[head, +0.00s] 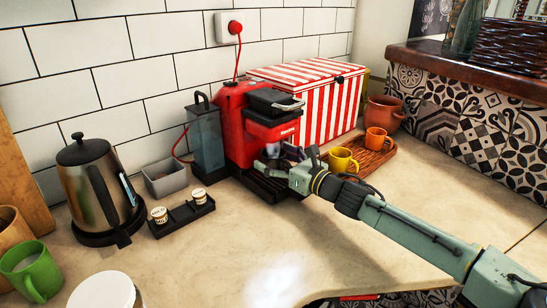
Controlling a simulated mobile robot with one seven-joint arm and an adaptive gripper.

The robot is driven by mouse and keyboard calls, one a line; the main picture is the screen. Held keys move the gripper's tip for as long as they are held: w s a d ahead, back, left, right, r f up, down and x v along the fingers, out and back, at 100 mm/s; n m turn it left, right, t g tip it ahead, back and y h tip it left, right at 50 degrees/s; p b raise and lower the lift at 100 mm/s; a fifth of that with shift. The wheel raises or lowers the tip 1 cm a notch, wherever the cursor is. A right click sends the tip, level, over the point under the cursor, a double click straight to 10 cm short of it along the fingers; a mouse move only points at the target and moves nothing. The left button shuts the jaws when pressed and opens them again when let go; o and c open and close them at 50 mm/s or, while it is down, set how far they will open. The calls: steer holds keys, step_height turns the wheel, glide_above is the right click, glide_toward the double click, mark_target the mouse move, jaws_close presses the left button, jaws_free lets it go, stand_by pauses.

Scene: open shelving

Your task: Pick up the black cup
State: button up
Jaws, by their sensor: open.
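No black cup can be made out clearly in the head view. My gripper (274,160) is open at the front of the red coffee machine (236,122), just below its black brewing head (272,110) and above the black drip tray (270,188). My gripper and wrist cover much of the space under the brewing head, so what stands there is hidden. I cannot tell whether anything is between the fingers. My arm reaches in from the lower right.
A yellow cup (341,160) and an orange cup (376,138) stand on a wooden tray right of my gripper. A black pod holder (183,218), steel kettle (95,188) and green mug (34,272) are left. The front middle counter (215,265) is clear.

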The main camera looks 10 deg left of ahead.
steer(key=shift+w+a+f, duration=0.1)
steer(key=shift+w+a, duration=0.15)
steer(key=shift+a, duration=0.05)
steer(key=shift+c, duration=0.3)
steer(key=c, duration=1.3)
steer(key=shift+o, duration=0.2)
